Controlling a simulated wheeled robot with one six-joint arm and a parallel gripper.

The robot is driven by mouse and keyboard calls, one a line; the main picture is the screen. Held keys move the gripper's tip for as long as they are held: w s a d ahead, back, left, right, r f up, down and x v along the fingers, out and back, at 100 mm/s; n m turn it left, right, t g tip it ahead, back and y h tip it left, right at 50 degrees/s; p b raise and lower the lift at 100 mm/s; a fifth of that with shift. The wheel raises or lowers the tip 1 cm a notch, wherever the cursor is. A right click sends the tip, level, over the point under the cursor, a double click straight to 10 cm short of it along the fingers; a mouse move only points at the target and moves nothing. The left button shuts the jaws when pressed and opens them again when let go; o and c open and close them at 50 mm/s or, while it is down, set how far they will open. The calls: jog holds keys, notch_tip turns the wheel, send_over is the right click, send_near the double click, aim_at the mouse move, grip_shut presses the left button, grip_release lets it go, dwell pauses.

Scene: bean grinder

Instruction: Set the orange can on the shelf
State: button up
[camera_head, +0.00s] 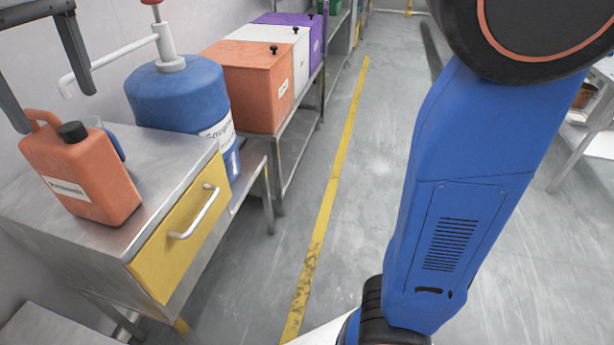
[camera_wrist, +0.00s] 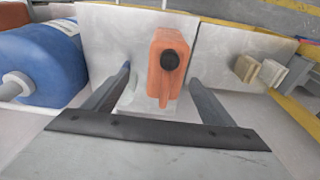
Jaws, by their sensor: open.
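The orange can (camera_head: 88,175), a jerrycan with a dark cap and a white label, stands upright on a metal cabinet top (camera_head: 165,160) at the left of the head view. My gripper (camera_head: 57,112) is open, its two dark fingers above and behind the can at the left edge. In the wrist view the can (camera_wrist: 164,72) shows from above, between the open fingers of my gripper (camera_wrist: 160,80). I cannot tell whether a finger touches it. A metal shelf rack (camera_head: 338,35) stands far back along the left wall.
A blue drum (camera_head: 178,95) with a pump stands right behind the cabinet. Orange (camera_head: 250,90), white and purple boxes sit on a metal bench beyond. The cabinet has a yellow drawer (camera_head: 180,235). Light blocks (camera_wrist: 257,71) show in the wrist view. The floor right of the yellow line is clear.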

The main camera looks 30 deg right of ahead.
jog(key=d+f+m+t, duration=0.1)
jog(key=d+f+m, duration=0.3)
jog(key=d, duration=1)
jog(key=d+f+m+t, duration=0.1)
jog(key=d+f, duration=0.6)
jog(key=d, duration=0.6)
jog(key=s+d+f+m, duration=0.2)
jog(key=s+d+f, duration=0.4)
jog(key=d+f, duration=0.1)
jog(key=s+d+f+m+t+h, duration=0.1)
jog(key=s+d+f+m, duration=0.1)
jog(key=s+d+f, duration=0.4)
notch_tip(320, 180, down, 4)
jog(key=d, duration=0.2)
jog(key=shift+s+d+r+m+t, duration=0.2)
jog(key=shift+s+d+m+t, duration=0.05)
jog(key=shift+d+m+t, duration=0.05)
